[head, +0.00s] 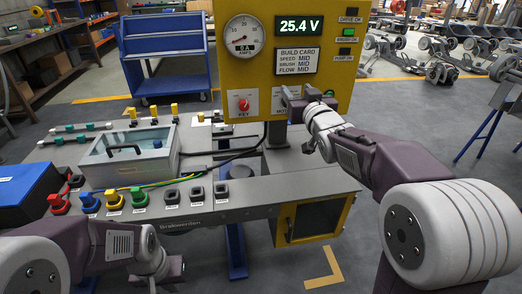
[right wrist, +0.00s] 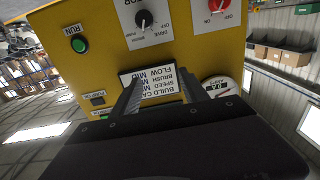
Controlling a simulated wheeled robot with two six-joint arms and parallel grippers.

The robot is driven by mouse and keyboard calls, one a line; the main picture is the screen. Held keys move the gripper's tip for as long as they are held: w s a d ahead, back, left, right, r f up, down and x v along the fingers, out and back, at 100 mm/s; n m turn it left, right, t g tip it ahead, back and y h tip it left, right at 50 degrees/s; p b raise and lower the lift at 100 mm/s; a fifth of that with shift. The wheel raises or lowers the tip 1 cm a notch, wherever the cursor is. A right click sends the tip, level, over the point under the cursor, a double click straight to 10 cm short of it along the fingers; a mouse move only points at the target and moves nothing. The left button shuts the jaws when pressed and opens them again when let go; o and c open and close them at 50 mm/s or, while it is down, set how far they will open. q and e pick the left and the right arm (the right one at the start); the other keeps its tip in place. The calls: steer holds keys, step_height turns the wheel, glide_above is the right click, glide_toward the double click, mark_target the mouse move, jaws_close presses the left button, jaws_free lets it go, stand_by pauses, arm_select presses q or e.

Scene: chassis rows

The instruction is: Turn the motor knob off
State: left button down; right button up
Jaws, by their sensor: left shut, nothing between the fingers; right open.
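The motor knob (right wrist: 146,19) is black and round, on a white label on the yellow panel. It shows at the top of the right wrist view, which is upside down. Its exact pointer direction is hard to tell. In the head view my right gripper (head: 292,100) is in front of the motor label and hides the knob. The right fingers (right wrist: 158,95) are open and empty, apart from the knob, and over the build card in the wrist view. My left gripper (head: 172,270) is low in the head view, shut and empty, well away from the panel.
A small green lamp (head: 348,32) labelled brush on is lit. A clear-lidded box (head: 128,155) and coloured connectors (head: 113,200) occupy the bench.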

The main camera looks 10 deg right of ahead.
step_height(320, 180, down, 9)
steer(key=b, duration=0.5)
arm_select(q)
step_height(320, 180, down, 9)
steer(key=shift+a+f+b, duration=0.15)
steer(key=shift+f+b, duration=0.05)
steer(key=shift+b, duration=0.2)
arm_select(e)
steer(key=w, duration=0.9)
steer(key=shift+d+r, duration=0.25)
arm_select(q)
steer(key=shift+s, duration=0.1)
arm_select(e)
steer(key=shift+w, duration=0.1)
steer(key=shift+c, duration=0.3)
jaws_close()
